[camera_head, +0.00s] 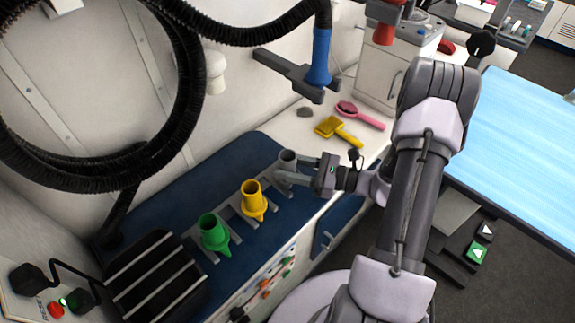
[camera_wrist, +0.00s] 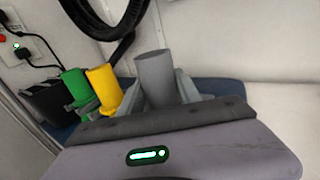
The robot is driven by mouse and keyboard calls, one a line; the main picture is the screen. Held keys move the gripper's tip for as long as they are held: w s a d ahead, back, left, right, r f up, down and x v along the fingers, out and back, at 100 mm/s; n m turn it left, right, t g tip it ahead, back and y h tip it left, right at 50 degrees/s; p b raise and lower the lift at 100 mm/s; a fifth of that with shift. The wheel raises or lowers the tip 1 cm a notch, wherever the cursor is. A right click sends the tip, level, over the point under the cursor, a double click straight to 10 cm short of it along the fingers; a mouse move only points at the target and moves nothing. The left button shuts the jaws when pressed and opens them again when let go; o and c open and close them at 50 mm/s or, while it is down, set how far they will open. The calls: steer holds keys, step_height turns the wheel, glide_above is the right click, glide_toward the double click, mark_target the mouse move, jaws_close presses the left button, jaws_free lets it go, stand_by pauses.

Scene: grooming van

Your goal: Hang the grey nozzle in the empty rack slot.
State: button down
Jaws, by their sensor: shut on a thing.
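The grey nozzle (camera_head: 287,158) is upright between the fingers of my gripper (camera_head: 285,179), at the right end of the row of nozzles. My gripper is shut on it. The grey nozzle also shows in the wrist view (camera_wrist: 155,78), where its lower part is hidden behind the gripper body. The rack (camera_head: 240,210) is grey with prongs, above the blue counter. It holds a green nozzle (camera_head: 213,231) and a yellow nozzle (camera_head: 254,199). The slot by the grey nozzle is mostly covered by my fingers, so I cannot tell whether the nozzle is seated in it.
A blue nozzle (camera_head: 319,58) on a black hose (camera_head: 190,90) is at a grey wall bracket (camera_head: 285,70). A yellow brush (camera_head: 337,131) and a pink brush (camera_head: 360,115) lie on the white counter behind my gripper. A light-blue table (camera_head: 515,150) is at right.

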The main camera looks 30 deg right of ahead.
steer(key=shift+f, duration=0.45)
steer(key=c, duration=0.7)
jaws_free()
steer(key=shift+c, duration=0.2)
steer(key=shift+o, duration=0.3)
steer(key=o, duration=0.6)
steer(key=shift+c, duration=0.2)
steer(key=shift+d, duration=0.1)
